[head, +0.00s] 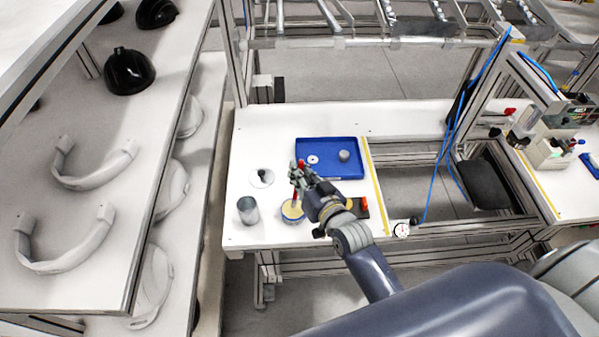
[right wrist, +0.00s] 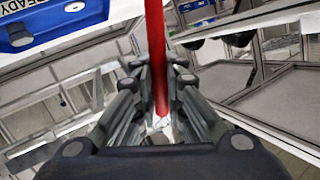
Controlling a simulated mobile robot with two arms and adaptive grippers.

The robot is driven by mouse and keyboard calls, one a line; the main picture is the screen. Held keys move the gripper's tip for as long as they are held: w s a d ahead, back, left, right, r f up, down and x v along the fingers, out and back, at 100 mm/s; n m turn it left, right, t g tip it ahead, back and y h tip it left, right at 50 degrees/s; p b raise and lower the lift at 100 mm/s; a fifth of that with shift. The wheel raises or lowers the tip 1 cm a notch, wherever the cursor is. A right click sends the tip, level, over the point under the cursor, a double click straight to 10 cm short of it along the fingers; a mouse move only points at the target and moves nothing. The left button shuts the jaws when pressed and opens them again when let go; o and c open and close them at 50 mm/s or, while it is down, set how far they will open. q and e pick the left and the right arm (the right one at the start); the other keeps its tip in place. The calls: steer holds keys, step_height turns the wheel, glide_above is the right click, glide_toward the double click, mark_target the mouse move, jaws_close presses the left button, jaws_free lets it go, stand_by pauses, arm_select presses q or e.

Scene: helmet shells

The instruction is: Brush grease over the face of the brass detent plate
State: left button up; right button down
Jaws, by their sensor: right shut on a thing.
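My right gripper (head: 299,177) is shut on the red handle of a brush (right wrist: 157,55), which stands up between the fingers in the right wrist view. I cannot tell whether the brush tip touches the tub's contents; the bristles are hard to make out. A brass-coloured piece (head: 350,204), maybe the detent plate, shows beside a black and red block (head: 362,207), partly hidden by my right wrist. My left gripper is out of view.
A blue tray (head: 311,172) holds a white ring (head: 313,159) and a grey cylinder (head: 344,155). A grey can (head: 248,212) and a white disc with a dark knob (head: 261,178) stand at left. A dial gauge (head: 401,230) sits at the front edge.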

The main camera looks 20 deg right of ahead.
steer(key=shift+f+b, duration=0.4)
steer(key=shift+f, duration=0.25)
stand_by(0.9)
step_height(320, 180, up, 7)
steer(key=p, duration=0.7)
steer(key=shift+r, duration=0.15)
stand_by(0.7)
steer(key=s+d+r+m+h+b, duration=0.2)
steer(key=s+r+b, duration=0.45)
steer(key=b, duration=0.65)
steer(key=s+d+f+n+t+p, duration=0.1)
steer(key=d+f+n+t+p, duration=0.1)
steer(key=d+p, duration=0.5)
steer(key=shift+d+f+n+t+h, duration=0.3)
steer(key=shift+d+f+n, duration=0.2)
steer(key=shift+d+n, duration=0.4)
